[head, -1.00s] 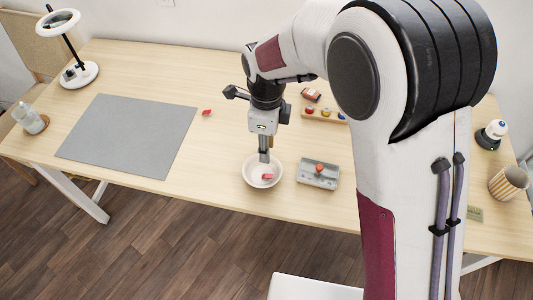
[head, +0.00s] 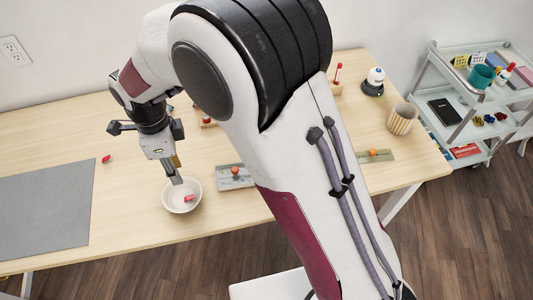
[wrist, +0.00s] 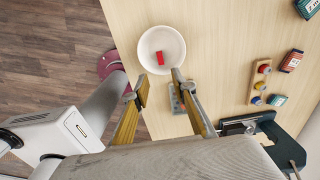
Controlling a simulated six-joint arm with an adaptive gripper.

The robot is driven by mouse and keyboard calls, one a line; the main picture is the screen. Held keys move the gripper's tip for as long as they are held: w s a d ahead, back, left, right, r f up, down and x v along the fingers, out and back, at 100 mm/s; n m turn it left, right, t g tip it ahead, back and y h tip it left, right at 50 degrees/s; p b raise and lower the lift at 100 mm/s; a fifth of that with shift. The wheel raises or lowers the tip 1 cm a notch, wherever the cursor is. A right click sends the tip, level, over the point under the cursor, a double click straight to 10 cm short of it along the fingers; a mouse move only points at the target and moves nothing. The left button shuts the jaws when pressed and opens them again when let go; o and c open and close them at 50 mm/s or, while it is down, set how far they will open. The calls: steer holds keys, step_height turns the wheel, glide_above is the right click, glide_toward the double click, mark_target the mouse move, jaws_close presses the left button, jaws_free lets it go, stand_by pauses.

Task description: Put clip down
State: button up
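A red clip (head: 190,198) lies inside a white bowl (head: 168,203) on the wooden table. In the wrist view the red clip (wrist: 160,58) lies near the middle of the bowl (wrist: 142,44). My gripper (head: 175,180) points down at the bowl, with its fingertips above the bowl's left part in the head view. In the wrist view my gripper (wrist: 161,80) has its fingers apart, with nothing between them. A second small red clip (head: 106,159) lies on the table between the grey mat and the bowl.
A grey mat (head: 42,212) lies at the left. A grey tray with an orange knob (head: 236,183) sits right of the bowl. A striped cup (head: 402,119) stands toward the table's right end, and a shelved cart (head: 470,118) beyond it. My arm hides part of the table.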

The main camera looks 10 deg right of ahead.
steer(key=shift+r, duration=0.1)
steer(key=s+d+r+n+t, duration=0.1)
steer(key=s+d+r+n, duration=0.1)
steer(key=d+r+n, duration=0.4)
steer(key=s+d+r+n+t, duration=0.1)
steer(key=s+d+r+n, duration=0.15)
steer(key=d+r, duration=0.65)
steer(key=s+d+r+n+t, duration=0.3)
steer(key=s+d+n, duration=0.6)
steer(key=s+d, duration=0.3)
steer(key=shift+s+d+t, duration=0.25)
steer(key=shift+s+t, duration=0.05)
steer(key=shift+s, duration=0.7)
steer(key=shift+n, duration=0.25)
steer(key=shift+o, duration=1.2)
